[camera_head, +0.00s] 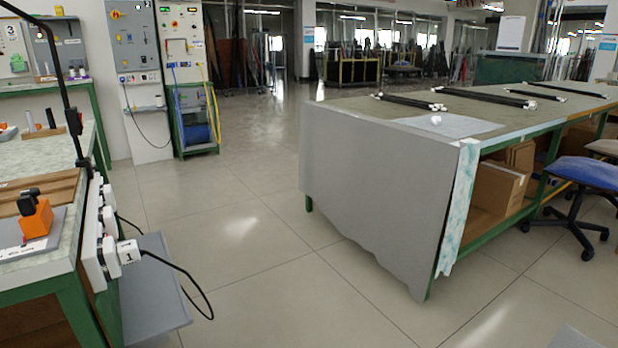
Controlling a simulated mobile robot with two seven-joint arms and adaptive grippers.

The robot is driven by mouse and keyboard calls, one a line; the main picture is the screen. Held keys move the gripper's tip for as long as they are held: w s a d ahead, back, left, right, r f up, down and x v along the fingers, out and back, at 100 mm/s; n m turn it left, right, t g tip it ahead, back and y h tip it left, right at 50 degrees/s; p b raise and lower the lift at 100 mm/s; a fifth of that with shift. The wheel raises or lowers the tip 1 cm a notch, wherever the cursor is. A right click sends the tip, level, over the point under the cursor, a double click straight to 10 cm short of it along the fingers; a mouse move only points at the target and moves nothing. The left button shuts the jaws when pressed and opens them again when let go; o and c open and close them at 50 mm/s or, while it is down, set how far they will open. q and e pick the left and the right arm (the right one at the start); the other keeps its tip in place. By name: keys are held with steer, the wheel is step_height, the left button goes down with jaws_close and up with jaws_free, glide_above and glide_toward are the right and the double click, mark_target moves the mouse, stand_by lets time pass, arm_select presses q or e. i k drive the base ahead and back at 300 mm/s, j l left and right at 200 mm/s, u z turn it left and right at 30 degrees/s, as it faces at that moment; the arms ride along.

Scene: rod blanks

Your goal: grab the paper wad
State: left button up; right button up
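A small white crumpled thing that looks like the paper wad (436,120) lies on a pale flat sheet (458,127) near the close end of the long workbench (500,112) at the right. It is small in the view, so its detail is hard to tell. Neither of my grippers shows in the head view.
Black rods with white ends (410,102) lie on the bench behind the wad. A grey cloth (375,190) hangs over the bench's near end. A blue stool (585,170) stands at the right. Another bench (40,270) stands at the left. The tiled floor (240,235) between is clear.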

mark_target(435, 121)
steer(key=i+z, duration=0.35)
steer(key=i, duration=0.2)
steer(key=i+j+z, duration=0.35)
steer(key=i, duration=0.15)
steer(key=i+l, duration=0.05)
steer(key=l, duration=0.05)
